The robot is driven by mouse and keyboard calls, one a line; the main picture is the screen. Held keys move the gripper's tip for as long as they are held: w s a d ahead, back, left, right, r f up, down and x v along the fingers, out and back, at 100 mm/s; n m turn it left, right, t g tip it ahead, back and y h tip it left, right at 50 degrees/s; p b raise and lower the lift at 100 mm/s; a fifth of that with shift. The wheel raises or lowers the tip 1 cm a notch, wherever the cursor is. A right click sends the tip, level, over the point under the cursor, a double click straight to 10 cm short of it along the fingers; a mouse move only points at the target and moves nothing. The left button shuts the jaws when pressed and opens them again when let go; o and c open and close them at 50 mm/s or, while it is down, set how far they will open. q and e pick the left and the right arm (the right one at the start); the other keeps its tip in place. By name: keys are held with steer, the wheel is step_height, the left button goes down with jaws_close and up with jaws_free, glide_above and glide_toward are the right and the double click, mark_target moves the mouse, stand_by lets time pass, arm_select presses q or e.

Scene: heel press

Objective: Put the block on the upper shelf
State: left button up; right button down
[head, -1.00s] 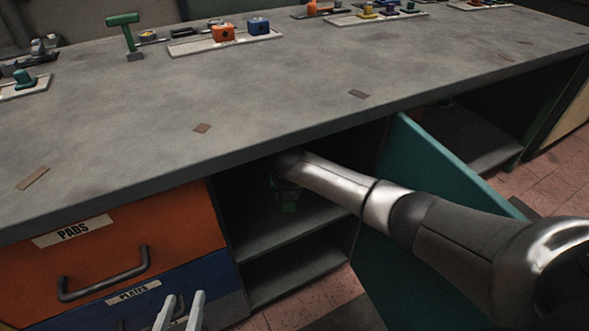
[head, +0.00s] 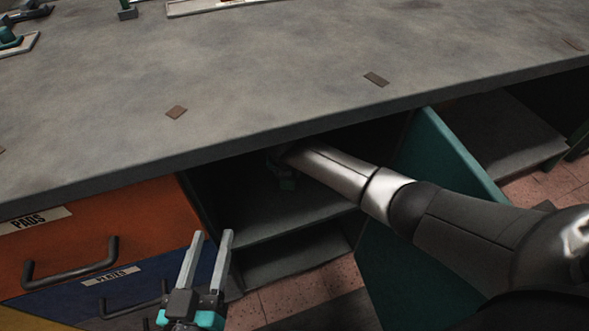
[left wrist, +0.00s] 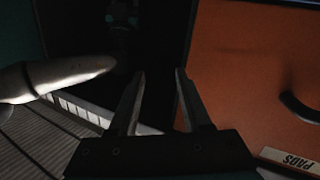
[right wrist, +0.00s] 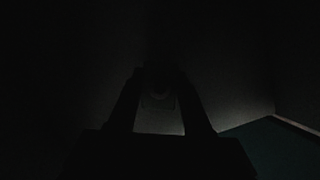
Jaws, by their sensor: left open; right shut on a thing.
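My right arm reaches under the worktop into the open cabinet, and my right gripper (head: 285,178) is in shadow there, above the upper shelf (head: 270,222). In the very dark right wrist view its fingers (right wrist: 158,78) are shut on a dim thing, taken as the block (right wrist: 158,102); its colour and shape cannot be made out. I cannot tell whether it touches the shelf. My left gripper (head: 212,236) is open and empty in front of the blue drawer; its spread fingers also show in the left wrist view (left wrist: 160,72).
The teal cabinet door (head: 440,165) stands open to the right of the opening, behind my right arm. The orange drawer (head: 100,235) and blue drawer (head: 70,300) are at left. The worktop (head: 290,70) overhangs the cabinet. A lower shelf (head: 290,262) lies below.

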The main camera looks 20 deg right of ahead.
arm_select(q)
steer(key=shift+d+r, duration=0.15)
steer(key=shift+d, duration=0.2)
arm_select(e)
steer(key=shift+f, duration=0.15)
steer(key=shift+f, duration=0.1)
steer(key=shift+f, duration=0.5)
steer(key=shift+c, duration=1.6)
jaws_free()
